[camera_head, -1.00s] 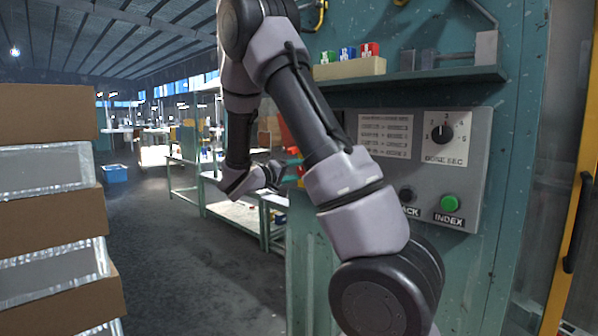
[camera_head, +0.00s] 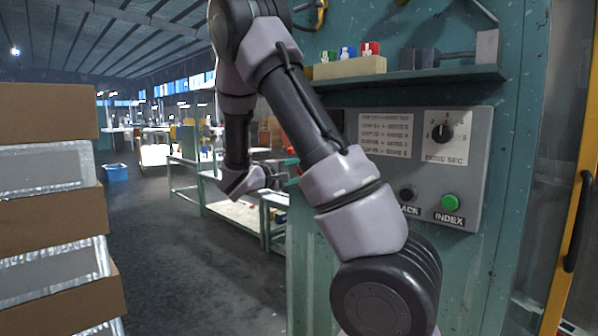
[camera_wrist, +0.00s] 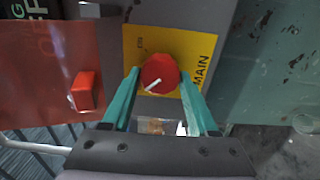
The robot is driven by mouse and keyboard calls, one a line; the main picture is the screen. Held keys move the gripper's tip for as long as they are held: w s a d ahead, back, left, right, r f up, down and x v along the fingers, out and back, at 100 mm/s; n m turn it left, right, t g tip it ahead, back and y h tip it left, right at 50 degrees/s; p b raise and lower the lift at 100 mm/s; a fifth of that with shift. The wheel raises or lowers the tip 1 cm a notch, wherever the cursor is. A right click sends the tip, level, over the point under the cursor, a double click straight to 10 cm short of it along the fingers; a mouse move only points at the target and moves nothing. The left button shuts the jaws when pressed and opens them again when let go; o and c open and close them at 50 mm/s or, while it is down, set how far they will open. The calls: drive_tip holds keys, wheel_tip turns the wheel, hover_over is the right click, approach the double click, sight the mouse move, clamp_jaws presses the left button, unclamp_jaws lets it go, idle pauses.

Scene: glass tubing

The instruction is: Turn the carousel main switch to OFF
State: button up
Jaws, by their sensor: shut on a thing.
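The main switch is a round red knob (camera_wrist: 160,72) with a white pointer line, on a yellow plate (camera_wrist: 202,46) lettered MAIN. In the wrist view the pointer line lies toward the lower left of the knob. Small lettering sits on the plate's upper left and is too small to read surely. My gripper (camera_wrist: 159,75) has its two teal fingers on either side of the knob and is shut on it. In the head view my gripper end is small, at the left edge of the teal cabinet (camera_head: 520,120), and the knob cannot be made out there.
A red panel (camera_wrist: 45,75) with a red block (camera_wrist: 86,91) lies left of the plate. The cabinet's grey control panel (camera_head: 470,165) carries a dose dial (camera_head: 440,132) and a green INDEX button (camera_head: 450,201).

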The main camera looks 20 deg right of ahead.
drive_tip(key=o, duration=1.4)
drive_tip(key=shift+c, duration=0.2)
drive_tip(key=v, duration=1)
drive_tip(key=shift+a, duration=0.4)
drive_tip(key=shift+s, duration=0.15)
